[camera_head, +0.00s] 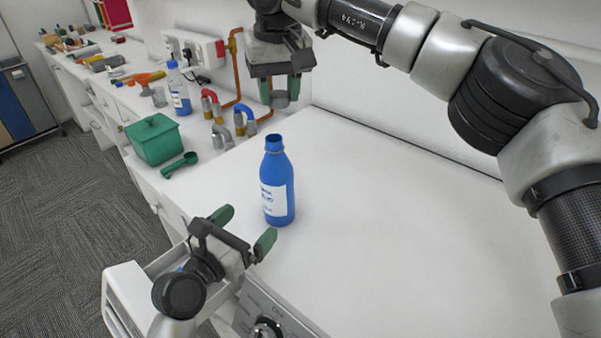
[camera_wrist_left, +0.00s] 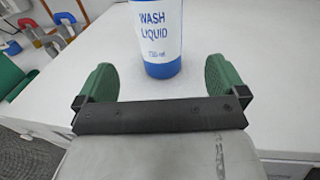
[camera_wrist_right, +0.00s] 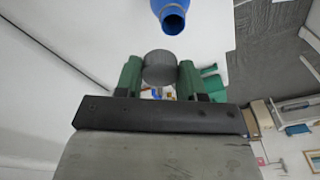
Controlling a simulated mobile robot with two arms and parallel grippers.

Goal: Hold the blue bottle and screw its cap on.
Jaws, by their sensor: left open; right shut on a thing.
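The blue bottle (camera_head: 276,184) stands upright and uncapped on the white counter, its label facing my left gripper. In the left wrist view the bottle (camera_wrist_left: 158,48) is just beyond the fingertips. My left gripper (camera_head: 244,228) is open, its green fingers spread in front of the bottle without touching it. My right gripper (camera_head: 280,92) is shut on the grey cap (camera_head: 280,100) and holds it in the air above and behind the bottle. In the right wrist view the cap (camera_wrist_right: 160,68) sits between the green fingers, and the bottle's open mouth (camera_wrist_right: 173,21) is apart from it.
A green box (camera_head: 153,140), a green scoop (camera_head: 180,165), bent pipe fittings (camera_head: 222,134) and another bottle with a blue cap (camera_head: 179,92) stand at the left. A wall socket panel (camera_head: 195,50) is behind. The counter right of the bottle is clear.

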